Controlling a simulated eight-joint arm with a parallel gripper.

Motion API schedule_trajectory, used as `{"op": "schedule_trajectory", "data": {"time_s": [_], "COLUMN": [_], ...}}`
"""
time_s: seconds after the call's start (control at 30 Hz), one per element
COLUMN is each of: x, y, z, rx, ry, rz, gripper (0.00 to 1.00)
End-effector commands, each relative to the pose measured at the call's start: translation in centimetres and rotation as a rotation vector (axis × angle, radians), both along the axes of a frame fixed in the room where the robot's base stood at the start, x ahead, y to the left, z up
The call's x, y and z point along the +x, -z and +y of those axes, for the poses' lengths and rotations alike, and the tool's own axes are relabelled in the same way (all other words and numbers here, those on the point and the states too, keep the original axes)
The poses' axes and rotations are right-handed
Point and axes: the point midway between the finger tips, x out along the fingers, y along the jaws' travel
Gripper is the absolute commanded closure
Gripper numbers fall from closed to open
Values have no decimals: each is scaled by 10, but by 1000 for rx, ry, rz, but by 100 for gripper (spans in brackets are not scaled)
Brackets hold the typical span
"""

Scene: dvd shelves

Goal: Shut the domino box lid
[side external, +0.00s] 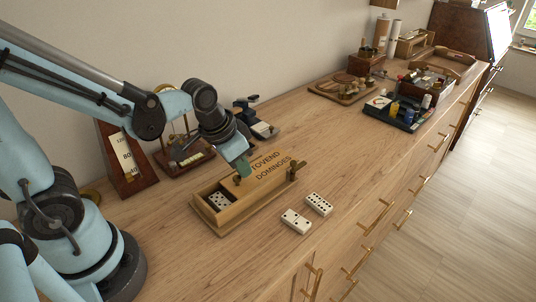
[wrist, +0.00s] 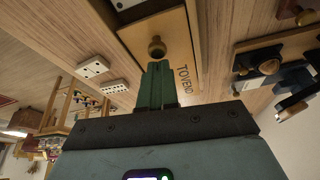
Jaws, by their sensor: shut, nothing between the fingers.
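The domino box (side external: 243,212) is a long wooden box on the dresser top. Its sliding lid (side external: 268,170), lettered "TOVEND DOMINOES", covers the right part. The left end is open, showing a domino (side external: 219,200) inside. A round brass knob (wrist: 157,48) stands on the lid near its edge by the opening. My gripper (side external: 244,166) is over the lid beside this knob. In the wrist view, my green fingers (wrist: 157,68) are shut together with their tips close to the knob, on the lettered side; whether they touch it I cannot tell.
Two loose dominoes (side external: 296,221) (side external: 319,204) lie in front of the box. A dark stand (side external: 126,160) and a framed instrument (side external: 184,150) are behind. Trays (side external: 400,112) stand farther right; the wood between is clear.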

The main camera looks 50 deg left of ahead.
Motion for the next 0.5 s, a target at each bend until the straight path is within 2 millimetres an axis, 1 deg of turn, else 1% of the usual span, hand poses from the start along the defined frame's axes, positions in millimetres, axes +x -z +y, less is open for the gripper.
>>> {"op": "schedule_trajectory", "data": {"time_s": [0.03, 0.2, 0.5], "x": [-8, -29, -57], "y": [0, 0, 0], "z": [0, 0, 0], "rx": [0, 0, 0], "ry": [0, 0, 0], "rz": [0, 0, 1], "gripper": [100, 100, 100]}}
